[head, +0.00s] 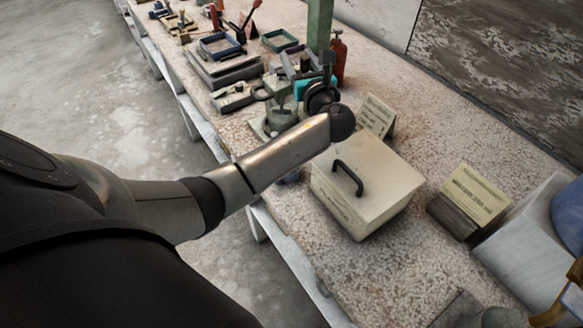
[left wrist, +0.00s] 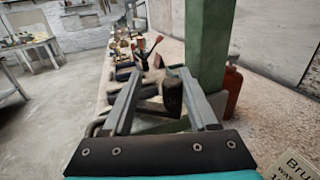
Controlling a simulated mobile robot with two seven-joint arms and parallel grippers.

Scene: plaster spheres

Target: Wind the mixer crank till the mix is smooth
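A grey-green mixer (head: 281,112) with a loop handle (head: 261,92) stands on the bench in the head view, partly hidden by my left wrist. My left gripper (head: 304,66) is over its far side, its teal palm just beyond the wrist. In the left wrist view the two grey fingers (left wrist: 158,80) are wide apart. A dark, blocky knob (left wrist: 172,97), perhaps the crank grip, shows between them, nearer the right finger. I cannot tell whether they touch. The mixer's lower part and the mix are hidden.
A green post (head: 319,24) and a red bottle (head: 338,60) stand close beyond the left gripper. A cream box (head: 366,184) with a black handle and a sign card (head: 376,116) are nearer. Trays (head: 219,46) line the far bench.

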